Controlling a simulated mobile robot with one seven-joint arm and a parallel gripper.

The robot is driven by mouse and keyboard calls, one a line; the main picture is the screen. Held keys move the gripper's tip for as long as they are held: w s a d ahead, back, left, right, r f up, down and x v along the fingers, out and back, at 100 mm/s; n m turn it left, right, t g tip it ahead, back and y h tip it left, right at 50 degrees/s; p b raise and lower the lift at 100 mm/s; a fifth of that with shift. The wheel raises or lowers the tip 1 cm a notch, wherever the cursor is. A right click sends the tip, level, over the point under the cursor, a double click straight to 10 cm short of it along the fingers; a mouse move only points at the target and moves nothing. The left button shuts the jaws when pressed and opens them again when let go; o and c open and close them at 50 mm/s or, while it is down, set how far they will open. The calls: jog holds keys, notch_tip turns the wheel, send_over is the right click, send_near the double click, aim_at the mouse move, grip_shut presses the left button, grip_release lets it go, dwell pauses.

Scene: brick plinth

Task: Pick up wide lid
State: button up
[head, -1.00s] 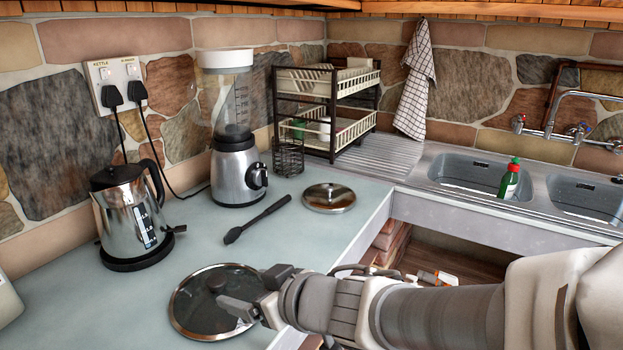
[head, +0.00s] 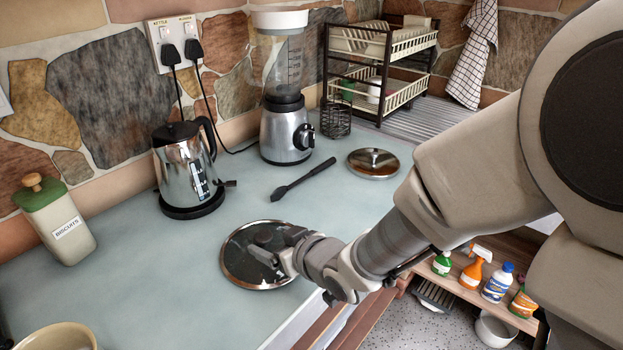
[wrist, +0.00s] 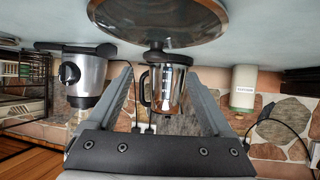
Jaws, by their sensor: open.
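The wide lid (head: 240,266) is a round, dark glass lid with a metal rim, lying flat on the pale counter in the head view. In the wrist view the wide lid (wrist: 165,22) shows upside down at the top, with its dark knob (wrist: 155,53) pointing down the picture. My gripper (head: 274,247) is over the right part of the lid in the head view and partly hides it. In the wrist view my gripper (wrist: 160,72) is open and empty, its two fingers apart on either side of the knob's line. I cannot tell whether the fingertips reach the knob.
A smaller metal lid (head: 373,165) lies farther back on the counter (head: 130,285), near a black utensil (head: 303,180). A kettle (head: 187,172), blender (head: 286,130), biscuit jar (head: 62,228) and dish rack (head: 380,60) stand around. A cream bowl (head: 58,338) is at front left.

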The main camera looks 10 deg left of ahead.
aim_at(267, 239)
jog(key=shift+x, duration=1.05)
jog(key=x, duration=0.4)
jog(key=shift+w+d+f+b, duration=0.2)
jog(key=shift+w+f+b, duration=0.1)
jog(key=shift+f+b, duration=0.15)
jog(key=shift+w+a+f, duration=0.15)
jog(key=shift+w+a, duration=0.05)
jog(key=shift+a, duration=0.1)
jog(key=shift+d+f, duration=0.1)
grip_shut()
